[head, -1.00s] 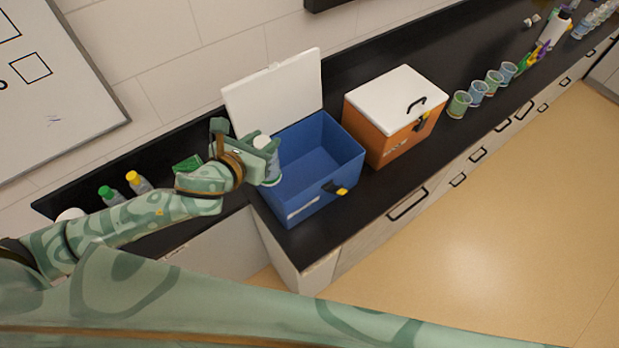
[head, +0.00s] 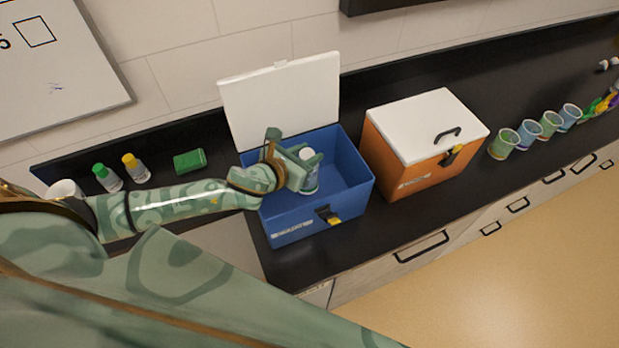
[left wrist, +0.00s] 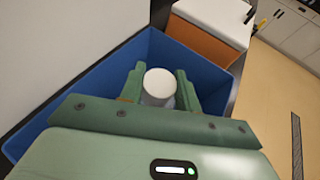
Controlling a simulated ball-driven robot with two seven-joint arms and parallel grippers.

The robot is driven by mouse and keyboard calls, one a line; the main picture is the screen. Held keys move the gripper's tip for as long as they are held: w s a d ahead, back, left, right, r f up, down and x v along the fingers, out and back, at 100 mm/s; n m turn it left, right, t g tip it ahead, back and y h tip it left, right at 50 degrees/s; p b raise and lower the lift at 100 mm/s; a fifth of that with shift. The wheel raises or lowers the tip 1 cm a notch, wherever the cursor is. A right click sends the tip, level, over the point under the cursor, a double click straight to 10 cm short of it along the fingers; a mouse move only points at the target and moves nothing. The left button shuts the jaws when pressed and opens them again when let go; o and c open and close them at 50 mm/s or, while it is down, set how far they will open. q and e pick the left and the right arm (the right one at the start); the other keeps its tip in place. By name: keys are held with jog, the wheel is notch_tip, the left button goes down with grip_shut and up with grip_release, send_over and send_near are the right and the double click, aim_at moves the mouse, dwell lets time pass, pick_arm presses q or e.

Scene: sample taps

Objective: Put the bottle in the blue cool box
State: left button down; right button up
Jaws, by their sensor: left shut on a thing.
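The blue cool box (head: 352,190) stands on the black counter with its white lid (head: 283,100) open and leaning back. My left gripper (head: 311,172) is over the left part of the box opening. It is shut on a bottle with a white cap (head: 307,155), which is held roughly upright. In the left wrist view the bottle (left wrist: 159,84) sits between the two green fingers, with the blue walls of the box (left wrist: 105,80) around it. I cannot tell whether its base touches the box floor. My right gripper is not in view.
A closed orange cool box (head: 405,165) with a white lid stands just right of the blue one. Several cups (head: 527,132) stand further right. A green-capped bottle (head: 106,177), a yellow-capped bottle (head: 135,168) and a green block (head: 189,160) are at the left.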

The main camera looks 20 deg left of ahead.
pick_arm(q)
notch_tip(320, 180, down, 5)
jog(key=shift+r+b, duration=0.1)
jog(key=shift+b, duration=0.6)
jog(key=shift+f+b, duration=0.35)
jog(key=shift+f, duration=0.35)
jog(key=c, duration=1)
grip_release()
